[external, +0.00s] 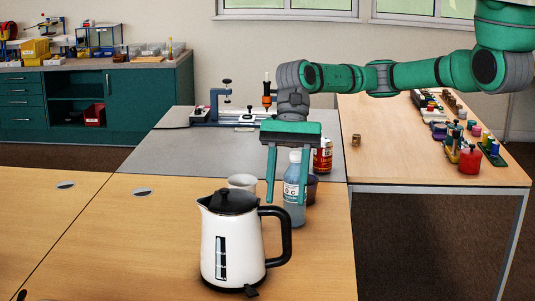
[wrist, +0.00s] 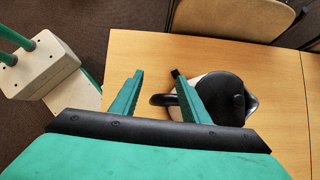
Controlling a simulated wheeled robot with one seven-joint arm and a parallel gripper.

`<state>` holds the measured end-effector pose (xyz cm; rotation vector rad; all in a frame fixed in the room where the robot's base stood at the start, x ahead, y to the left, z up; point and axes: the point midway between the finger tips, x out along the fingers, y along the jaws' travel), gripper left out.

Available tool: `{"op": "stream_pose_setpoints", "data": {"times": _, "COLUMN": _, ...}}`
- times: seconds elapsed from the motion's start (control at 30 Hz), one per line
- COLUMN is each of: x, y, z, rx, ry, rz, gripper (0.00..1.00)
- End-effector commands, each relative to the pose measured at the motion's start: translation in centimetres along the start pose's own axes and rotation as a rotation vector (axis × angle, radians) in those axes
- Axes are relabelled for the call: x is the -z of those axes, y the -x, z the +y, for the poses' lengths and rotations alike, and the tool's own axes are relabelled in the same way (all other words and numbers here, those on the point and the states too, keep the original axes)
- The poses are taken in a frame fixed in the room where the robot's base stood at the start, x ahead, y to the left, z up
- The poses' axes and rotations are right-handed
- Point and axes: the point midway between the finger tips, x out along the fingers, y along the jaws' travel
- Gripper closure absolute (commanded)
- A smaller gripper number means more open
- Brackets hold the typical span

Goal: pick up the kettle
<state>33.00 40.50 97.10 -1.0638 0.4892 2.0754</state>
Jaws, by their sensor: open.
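The kettle (external: 228,245) is white with a black lid and a black handle on its right side. It stands upright on the wooden table in the external view. My gripper (external: 287,190) points down, open and empty, above and behind the kettle near its handle side. In the wrist view the kettle (wrist: 228,98) lies below and to the right of the fingers. The right finger of my gripper (wrist: 160,88) covers part of its handle and body. The gripper does not visibly touch the kettle.
The table left of the kettle (external: 120,245) is clear. Chairs (wrist: 235,15) stand beyond the table edge.

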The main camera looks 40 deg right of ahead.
Motion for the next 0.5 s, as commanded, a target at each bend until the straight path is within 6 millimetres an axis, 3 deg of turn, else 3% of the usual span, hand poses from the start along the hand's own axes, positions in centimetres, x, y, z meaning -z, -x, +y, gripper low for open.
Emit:
{"op": "stream_pose_setpoints", "data": {"times": 0.1, "x": 3.7, "y": 0.8, "z": -1.0, "rx": 0.023, "ry": 0.020, "rz": 0.131, "gripper": 0.58}}
{"op": "stream_pose_setpoints", "data": {"times": 0.2, "x": 5.5, "y": 1.4, "z": -1.5, "rx": 0.034, "ry": 0.032, "rz": 0.196, "gripper": 0.58}}
{"op": "stream_pose_setpoints", "data": {"times": 0.5, "x": 7.1, "y": -2.0, "z": 0.2, "rx": -0.035, "ry": 0.062, "rz": 0.231, "gripper": 0.58}}
